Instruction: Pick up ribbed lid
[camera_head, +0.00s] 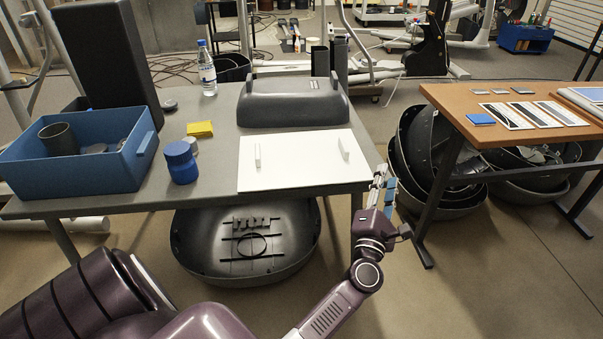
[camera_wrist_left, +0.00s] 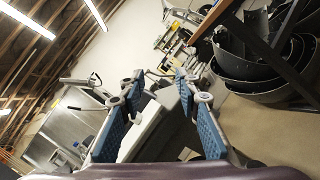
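I cannot tell for certain which thing is the ribbed lid. A small dark grey disc (camera_head: 169,106) lies flat on the grey table near its back left, and a small pale round piece (camera_head: 190,144) sits behind the blue jar (camera_head: 181,163). My left gripper (camera_head: 385,176) points up beside the table's front right corner, apart from these things. In the left wrist view its two blue-padded fingers (camera_wrist_left: 160,82) stand apart with nothing held between them. My right gripper is not in view.
The grey table (camera_head: 215,165) holds a blue bin (camera_head: 75,173), a yellow block (camera_head: 200,129), a water bottle (camera_head: 207,70), a white board (camera_head: 300,172) and a dark grey housing (camera_head: 293,104). A wooden table (camera_head: 455,102) and stacked black shells (camera_head: 415,165) stand right. A black shell (camera_head: 200,245) lies below.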

